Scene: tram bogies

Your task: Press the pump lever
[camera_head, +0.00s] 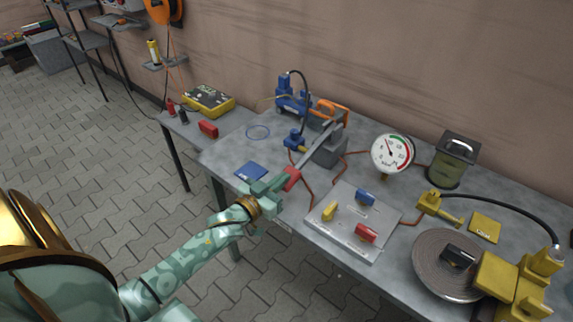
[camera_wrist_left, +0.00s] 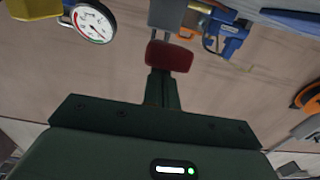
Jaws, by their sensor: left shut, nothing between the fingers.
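The pump lever is a grey bar (camera_head: 318,147) rising from a grey pump block (camera_head: 331,152) on the bench, with a red grip (camera_head: 291,178) at its near end. The red grip also shows in the left wrist view (camera_wrist_left: 169,57), right at my fingertips. My left gripper (camera_head: 277,185) is shut and empty, with its fingertips at the red grip. I cannot tell whether they touch it. In the left wrist view the closed fingers (camera_wrist_left: 159,88) cover the lower edge of the grip. My right gripper is not in view.
A round gauge (camera_head: 391,153) stands right of the pump. A valve plate (camera_head: 348,228) with yellow, blue and red handles lies at the bench's front edge. Blue fittings (camera_head: 293,95) stand behind the pump. A yellow tool and a grey disc (camera_head: 432,265) fill the right end.

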